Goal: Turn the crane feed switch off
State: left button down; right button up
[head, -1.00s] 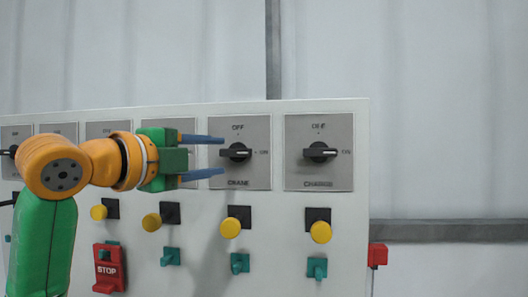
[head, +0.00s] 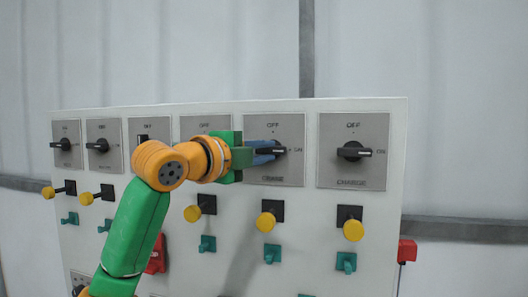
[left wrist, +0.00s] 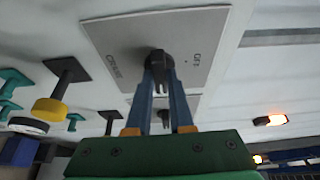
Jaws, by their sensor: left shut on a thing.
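The crane feed switch (head: 281,151) is a black rotary knob on a grey plate (head: 290,176) marked OFF at the top, ON at the right and CRANE below. Its handle lies level, pointing at ON. My left gripper (head: 268,151) comes in from the left with its blue fingers shut on the knob, partly covering it. In the left wrist view the two fingers of the left gripper (left wrist: 161,70) close around the black knob (left wrist: 159,57), beside the OFF and CRANE lettering. My right gripper is in neither view.
The CHARGE switch (head: 354,151) sits just right on its own plate. More rotary switches (head: 98,146) line the panel to the left. Yellow knobs (head: 266,220) and green switches (head: 272,253) stick out below. A red box (head: 407,251) is on the panel's right edge.

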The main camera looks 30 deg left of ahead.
pick_arm(q)
jog(key=shift+f, duration=0.1)
jog(key=shift+w+d+f+n+t+y+b, duration=0.15)
jog(key=shift+n+t+y+b, duration=0.9)
jog(key=shift+n, duration=2.65)
jog(key=shift+s+d+f+n+t+y+b, duration=0.1)
jog(key=shift+f+n+t+y+b, duration=0.15)
jog(key=shift+n+y+b, duration=2.5)
jog(key=shift+w+d+f+n+t+y+b, duration=0.15)
jog(key=shift+n+t+b, duration=0.55)
jog(key=shift+n, duration=3.95)
jog(key=shift+n+y, duration=0.25)
jog(key=shift+n, duration=0.05)
jog(key=c, duration=0.8)
grip_release()
jog(key=shift+s+r, duration=0.1)
jog(key=shift+r, duration=0.05)
